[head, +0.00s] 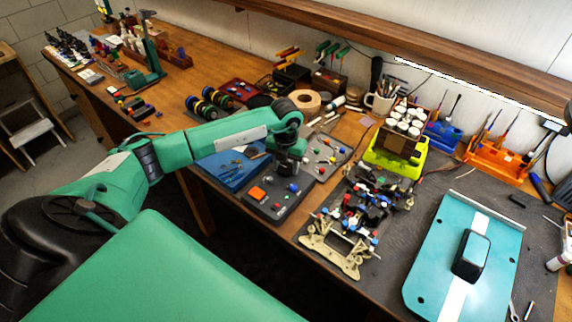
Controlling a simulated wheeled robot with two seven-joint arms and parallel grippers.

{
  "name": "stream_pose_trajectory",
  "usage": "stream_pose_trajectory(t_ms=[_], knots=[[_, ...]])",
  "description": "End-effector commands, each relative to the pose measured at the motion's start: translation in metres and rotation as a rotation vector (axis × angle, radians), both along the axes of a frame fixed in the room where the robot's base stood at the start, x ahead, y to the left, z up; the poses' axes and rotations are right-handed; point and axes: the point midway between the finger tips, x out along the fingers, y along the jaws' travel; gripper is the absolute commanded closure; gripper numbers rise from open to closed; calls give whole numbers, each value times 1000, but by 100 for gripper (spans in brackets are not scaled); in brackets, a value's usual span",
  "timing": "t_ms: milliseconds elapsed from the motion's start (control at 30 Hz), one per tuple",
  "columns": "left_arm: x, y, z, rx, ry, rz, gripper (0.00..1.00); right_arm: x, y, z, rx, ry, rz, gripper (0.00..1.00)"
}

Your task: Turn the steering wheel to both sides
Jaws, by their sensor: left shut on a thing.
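The partly built racecar chassis (362,215), with black, red, blue and white parts and a beige end plate (332,248), lies on the dark work mat. My left gripper (289,168) points down over a dark grey tray (262,207), left of the chassis and apart from it. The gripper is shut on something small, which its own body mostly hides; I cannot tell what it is. I cannot make out a steering wheel for certain. My right gripper is not in view.
An orange block (257,194) and small coloured parts lie in the dark tray. A blue tray (232,165) stands to its left. A lime-green holder (397,157) with jars is behind the chassis. A turquoise car body (432,255) lies to the right. The table's front edge is close.

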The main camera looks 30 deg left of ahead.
Motion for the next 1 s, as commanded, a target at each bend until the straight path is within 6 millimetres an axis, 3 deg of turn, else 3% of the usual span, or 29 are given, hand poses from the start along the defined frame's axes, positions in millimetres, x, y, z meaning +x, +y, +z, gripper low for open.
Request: stream_pose_trajectory(t_ms=[1000], knots=[[1, 0, 0, -2, -4, 699, 77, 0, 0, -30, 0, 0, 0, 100]])
